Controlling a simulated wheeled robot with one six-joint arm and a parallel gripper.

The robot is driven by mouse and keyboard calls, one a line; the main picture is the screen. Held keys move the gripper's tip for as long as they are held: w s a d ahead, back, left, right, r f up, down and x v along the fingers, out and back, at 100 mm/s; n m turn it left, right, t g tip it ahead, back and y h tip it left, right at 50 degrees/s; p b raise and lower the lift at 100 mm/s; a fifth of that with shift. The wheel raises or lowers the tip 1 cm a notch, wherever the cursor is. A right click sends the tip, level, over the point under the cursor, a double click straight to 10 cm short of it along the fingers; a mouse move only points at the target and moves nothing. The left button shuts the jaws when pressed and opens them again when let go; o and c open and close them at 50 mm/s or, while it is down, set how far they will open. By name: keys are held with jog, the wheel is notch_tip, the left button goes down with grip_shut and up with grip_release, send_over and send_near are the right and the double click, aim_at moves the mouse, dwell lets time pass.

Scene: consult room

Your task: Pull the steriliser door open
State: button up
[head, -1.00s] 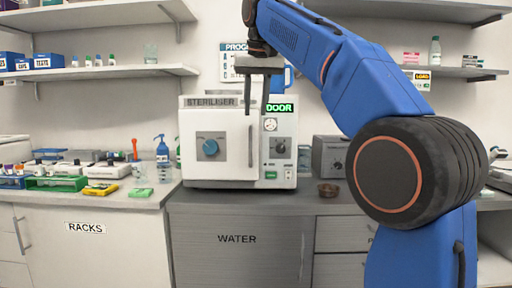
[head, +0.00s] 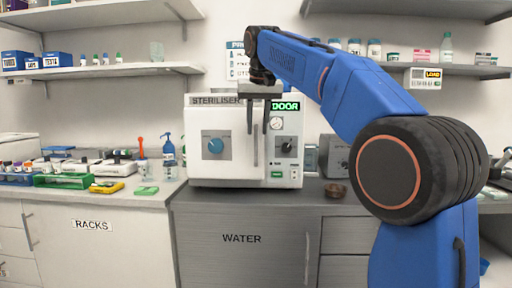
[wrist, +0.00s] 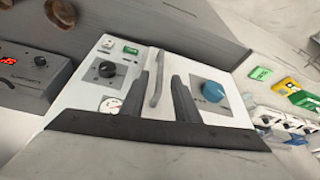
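The steriliser (head: 243,180) is a white box on the counter, its door (head: 205,165) shut, with a blue knob (head: 215,146) on it. My gripper (head: 260,163) points down in front of the door's right edge, its two dark fingers apart. In the wrist view the pale handle bar (wrist: 157,80) shows between the fingers of my gripper (wrist: 166,65), closer to the left one. I cannot tell whether it touches. The knob also shows there (wrist: 214,92), right of the fingers.
A grey box (head: 336,155) and a small brown bowl (head: 335,190) stand right of the steriliser. A blue spray bottle (head: 169,155) and a green rack (head: 62,181) are on the left. A shelf (head: 110,70) hangs above the left counter.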

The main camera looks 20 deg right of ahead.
aim_at(256, 142)
jog(key=x, duration=0.8)
grip_shut()
